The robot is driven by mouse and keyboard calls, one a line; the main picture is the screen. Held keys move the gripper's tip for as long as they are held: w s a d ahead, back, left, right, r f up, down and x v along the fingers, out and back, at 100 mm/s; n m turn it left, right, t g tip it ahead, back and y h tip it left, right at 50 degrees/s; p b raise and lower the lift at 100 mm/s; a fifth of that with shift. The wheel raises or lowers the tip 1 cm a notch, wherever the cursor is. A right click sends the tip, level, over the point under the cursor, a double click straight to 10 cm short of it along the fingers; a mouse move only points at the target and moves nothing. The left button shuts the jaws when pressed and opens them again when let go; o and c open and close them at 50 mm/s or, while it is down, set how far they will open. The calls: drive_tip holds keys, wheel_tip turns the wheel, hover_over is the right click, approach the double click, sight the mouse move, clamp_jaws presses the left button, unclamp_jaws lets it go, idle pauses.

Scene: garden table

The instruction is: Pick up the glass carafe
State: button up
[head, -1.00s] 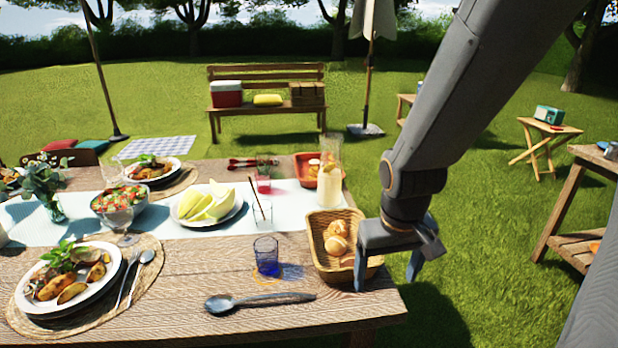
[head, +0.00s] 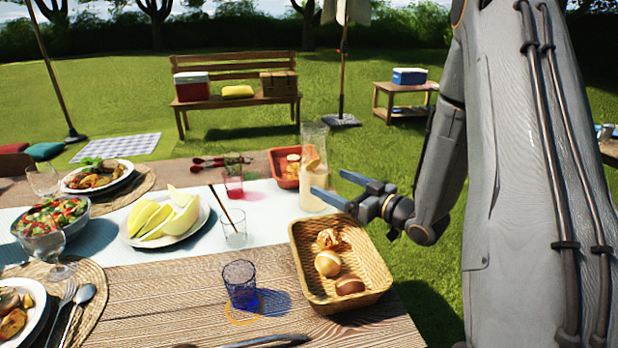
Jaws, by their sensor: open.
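The glass carafe (head: 312,150) stands upright on the table near its right end, with a pale yellowish liquid in its lower part. My gripper (head: 328,182) is open and level, pointing left at the carafe from its right side. The near fingertip overlaps the carafe's lower body in the head view. The far fingertip shows just right of the carafe. I cannot tell whether either finger touches it or how far the carafe sits between them.
A bread basket (head: 378,277) stands in front, below my gripper. A red-orange tray (head: 279,175) with food is just behind-left of the carafe. A clear glass with a straw (head: 232,233), a blue glass (head: 239,285) and a melon plate (head: 135,238) are to the left.

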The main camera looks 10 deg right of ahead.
sight(324, 179)
drive_tip(key=shift+w, duration=0.2)
drive_tip(key=shift+y, duration=0.3)
drive_tip(key=x, duration=0.6)
drive_tip(key=shift+a+r+p, duration=0.1)
drive_tip(key=shift+a+p, duration=0.15)
drive_tip(key=shift+p, duration=0.05)
drive_tip(key=shift+d+p+x, duration=0.2)
drive_tip(key=shift+p+x, duration=0.15)
drive_tip(key=shift+x, duration=2.45)
drive_tip(key=shift+w, duration=0.1)
drive_tip(key=c, duration=1.9)
drive_tip(key=shift+c, duration=0.8)
drive_tip(key=shift+r, duration=0.1)
